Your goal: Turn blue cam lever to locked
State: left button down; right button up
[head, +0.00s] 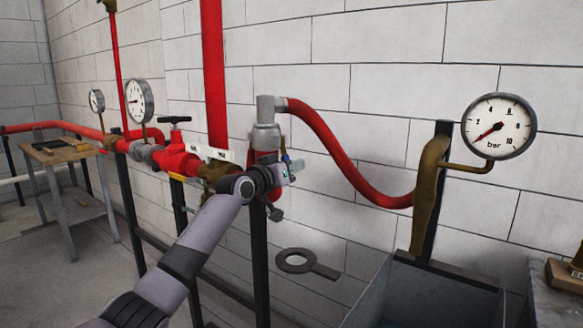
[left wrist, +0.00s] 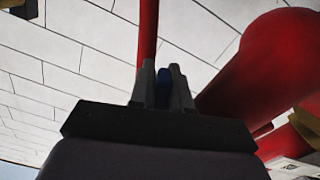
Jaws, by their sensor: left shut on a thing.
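The blue cam lever (left wrist: 164,90) shows between the two grey fingers in the left wrist view. A small bit of blue, likely the lever, also shows at the gripper in the head view (head: 285,157). My left gripper (head: 290,168) is shut on the lever; it also shows in the left wrist view (left wrist: 164,85). The grey coupling (head: 265,138) stands just above and behind the gripper, with the red hose (head: 345,160) leading off it to the right. My gripper and wrist hide most of the lever and the pipe behind. My right gripper is out of view.
A red valve with a black handle (head: 174,121) and a white-faced gauge (head: 138,101) stand left of my arm. A larger bar gauge (head: 499,126) is at right, above a grey bin (head: 430,290). A flat ring wrench (head: 305,263) is below. A workbench (head: 65,155) stands far left.

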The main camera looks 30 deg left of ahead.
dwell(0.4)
pick_arm(q)
jog(key=c, duration=1.2)
grip_release()
jog(key=shift+o, duration=0.2)
